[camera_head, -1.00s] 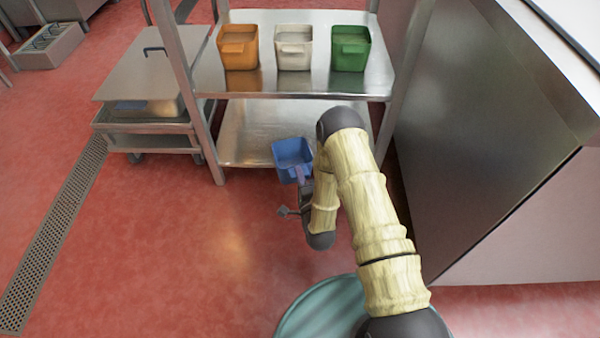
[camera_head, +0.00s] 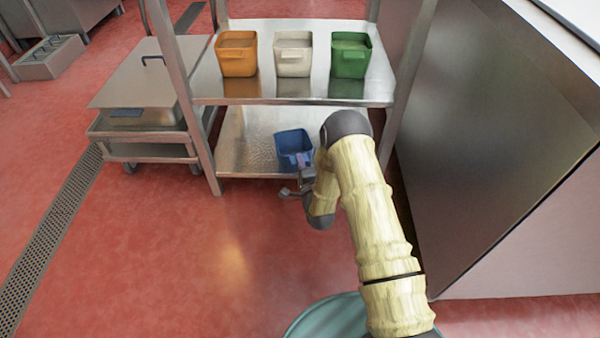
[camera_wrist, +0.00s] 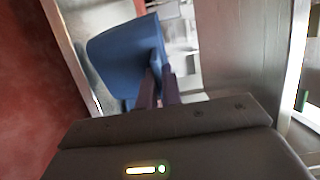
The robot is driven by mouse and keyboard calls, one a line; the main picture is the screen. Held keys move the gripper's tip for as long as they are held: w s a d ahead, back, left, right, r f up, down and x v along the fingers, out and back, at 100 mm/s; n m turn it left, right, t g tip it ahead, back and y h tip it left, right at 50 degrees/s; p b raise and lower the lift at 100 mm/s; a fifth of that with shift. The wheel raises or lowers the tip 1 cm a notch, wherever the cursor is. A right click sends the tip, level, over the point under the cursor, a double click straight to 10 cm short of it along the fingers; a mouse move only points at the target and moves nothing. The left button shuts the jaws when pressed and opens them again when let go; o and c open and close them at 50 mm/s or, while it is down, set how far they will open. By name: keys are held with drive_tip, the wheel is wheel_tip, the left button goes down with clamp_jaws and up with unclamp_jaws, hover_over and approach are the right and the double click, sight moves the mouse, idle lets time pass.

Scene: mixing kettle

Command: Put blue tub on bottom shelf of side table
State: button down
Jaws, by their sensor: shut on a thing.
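The blue tub (camera_head: 293,146) is at the front of the side table's bottom shelf (camera_head: 247,140) in the head view, below the upper shelf (camera_head: 290,93). My gripper (camera_head: 302,163) is shut on the near side of the tub. In the wrist view the tub (camera_wrist: 122,60) is large and tilted in the picture, with my gripper's dark fingers (camera_wrist: 158,88) closed on its edge. I cannot tell whether the tub's base touches the shelf.
An orange tub (camera_head: 237,55), a white tub (camera_head: 293,55) and a green tub (camera_head: 350,56) stand on the upper shelf. A metal cart (camera_head: 140,80) is at left. A steel cabinet (camera_head: 480,130) is close at right. The bottom shelf is bare left of the blue tub.

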sight(303, 155)
drive_tip(key=w, duration=0.1)
drive_tip(key=w+b, duration=0.1)
drive_tip(key=w, duration=0.3)
drive_tip(key=shift+f+b, duration=0.3)
drive_tip(key=shift+f, duration=0.05)
drive_tip(key=shift+w, duration=0.25)
drive_tip(key=shift+d, duration=0.15)
drive_tip(key=shift+f, duration=0.25)
drive_tip(key=shift+f+b, duration=0.85)
drive_tip(key=shift+f, duration=0.05)
drive_tip(key=c, duration=1)
unclamp_jaws()
drive_tip(key=shift+s, duration=0.1)
